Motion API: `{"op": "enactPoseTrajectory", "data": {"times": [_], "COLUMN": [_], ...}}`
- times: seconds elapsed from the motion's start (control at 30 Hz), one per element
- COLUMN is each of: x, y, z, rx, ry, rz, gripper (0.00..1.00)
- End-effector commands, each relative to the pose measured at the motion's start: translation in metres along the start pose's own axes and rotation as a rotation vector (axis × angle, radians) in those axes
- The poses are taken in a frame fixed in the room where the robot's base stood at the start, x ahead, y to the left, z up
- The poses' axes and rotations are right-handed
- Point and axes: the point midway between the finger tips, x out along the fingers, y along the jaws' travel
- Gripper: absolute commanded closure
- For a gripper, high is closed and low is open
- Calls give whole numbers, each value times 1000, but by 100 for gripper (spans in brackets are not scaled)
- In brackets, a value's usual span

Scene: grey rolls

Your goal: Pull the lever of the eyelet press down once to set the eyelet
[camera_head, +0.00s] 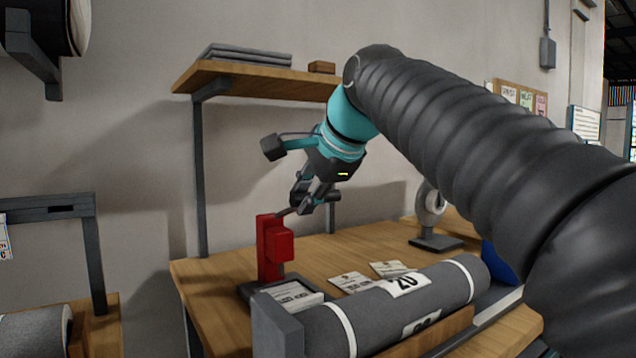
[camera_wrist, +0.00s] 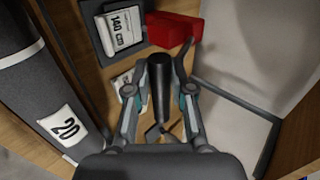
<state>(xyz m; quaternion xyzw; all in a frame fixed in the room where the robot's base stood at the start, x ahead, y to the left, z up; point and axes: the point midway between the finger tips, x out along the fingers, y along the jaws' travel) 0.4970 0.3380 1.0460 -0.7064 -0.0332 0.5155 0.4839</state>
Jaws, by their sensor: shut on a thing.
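The red eyelet press (camera_head: 272,246) stands on a dark base at the left end of the wooden workbench; its red body also shows at the top of the wrist view (camera_wrist: 176,30). Its lever has a black cylindrical handle (camera_wrist: 159,82), which lies between my fingers in the wrist view. My gripper (camera_head: 308,204) is shut on this handle, just above and to the right of the press top. The handle's end sticks out to the right of the fingers. The fingers partly hide the lever.
A grey roll labelled 20 (camera_head: 405,305) lies along the bench front. Two paper tags (camera_head: 392,268) lie behind it. A tape dispenser (camera_head: 433,222) stands at the back right. A wooden shelf (camera_head: 255,82) with folded grey sheets hangs above. The bench behind the press is clear.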

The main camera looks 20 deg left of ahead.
Motion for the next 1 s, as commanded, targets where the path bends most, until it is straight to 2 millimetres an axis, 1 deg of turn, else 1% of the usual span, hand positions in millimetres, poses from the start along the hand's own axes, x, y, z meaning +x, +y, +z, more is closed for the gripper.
{"op": "enactPoseTrajectory", "data": {"times": [0.23, 0.73, 1.0], "x": [6, 7, 12], "y": [12, 14, 24], "z": [0, 0, 0], "rx": [1, 0, 0], "ry": [0, 0, 0], "rz": [3, 2, 3], "gripper": [92, 92, 92]}}
